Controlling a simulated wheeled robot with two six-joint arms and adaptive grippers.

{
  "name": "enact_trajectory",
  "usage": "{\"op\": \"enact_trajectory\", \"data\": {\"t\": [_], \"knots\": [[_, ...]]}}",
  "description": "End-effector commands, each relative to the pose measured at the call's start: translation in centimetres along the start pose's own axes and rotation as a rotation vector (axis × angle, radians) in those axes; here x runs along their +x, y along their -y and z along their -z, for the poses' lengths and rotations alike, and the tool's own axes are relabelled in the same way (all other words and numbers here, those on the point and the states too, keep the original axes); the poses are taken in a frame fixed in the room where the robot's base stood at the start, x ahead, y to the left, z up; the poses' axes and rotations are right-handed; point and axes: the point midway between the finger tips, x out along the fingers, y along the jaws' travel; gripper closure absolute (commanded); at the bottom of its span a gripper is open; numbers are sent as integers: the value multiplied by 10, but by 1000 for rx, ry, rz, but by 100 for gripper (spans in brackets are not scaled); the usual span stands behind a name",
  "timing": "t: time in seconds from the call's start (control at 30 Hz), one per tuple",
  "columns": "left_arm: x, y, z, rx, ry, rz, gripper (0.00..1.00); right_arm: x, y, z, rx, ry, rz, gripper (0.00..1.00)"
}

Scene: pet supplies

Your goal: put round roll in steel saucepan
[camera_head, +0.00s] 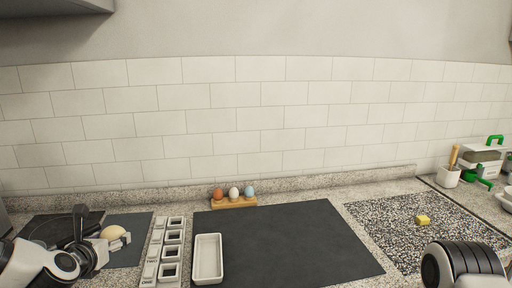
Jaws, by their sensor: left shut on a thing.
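My left gripper (102,241) is at the lower left, its dark fingers shut on a pale beige round roll (115,232). The roll shows at the right side of the fingers, over a dark grey mat; the fingers and wrist hide part of it. I cannot make out a steel saucepan for certain; a thin curved outline shows on the dark surface behind my left arm, mostly hidden. My right arm shows at the lower right, but its gripper is out of view.
A white compartment tray (163,252) and a white rectangular dish (208,259) stand right of the left gripper. A wooden holder (233,203) carries three eggs. A large dark mat (290,245) is bare.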

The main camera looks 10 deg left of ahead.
Motion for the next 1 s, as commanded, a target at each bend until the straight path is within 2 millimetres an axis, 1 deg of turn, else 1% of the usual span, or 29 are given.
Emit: {"op": "enact_trajectory", "data": {"t": [0.17,0.27,0.37,0.43,0.47,0.5,0.57,0.6,0.7,0.8,0.97,1.0], "knots": [[7,32,17,63,-5,144,60,0,0,0,0,1,0,60],[9,54,31,102,-7,239,60,0,0,0,0,1,0,60],[8,80,52,152,-12,359,60,0,0,0,0,1,0,60],[4,102,72,192,-15,461,60,0,0,0,0,1,0,60],[2,111,81,211,-16,508,60,0,0,0,0,1,0,60],[-3,123,94,235,-18,570,60,0,0,0,0,1,0,60],[-11,140,113,273,-18,660,60,0,0,0,0,1,0,60],[-17,150,126,295,-19,717,60,0,0,0,0,1,0,60],[-34,171,154,345,-18,842,60,0,0,0,0,1,0,60],[-48,184,175,385,-16,936,60,0,0,0,0,1,0,60],[-69,198,202,434,-15,1051,60,0,0,0,0,1,0,60],[-68,199,211,439,-12,1063,60,7,0,0,0,0,0,60]]}}
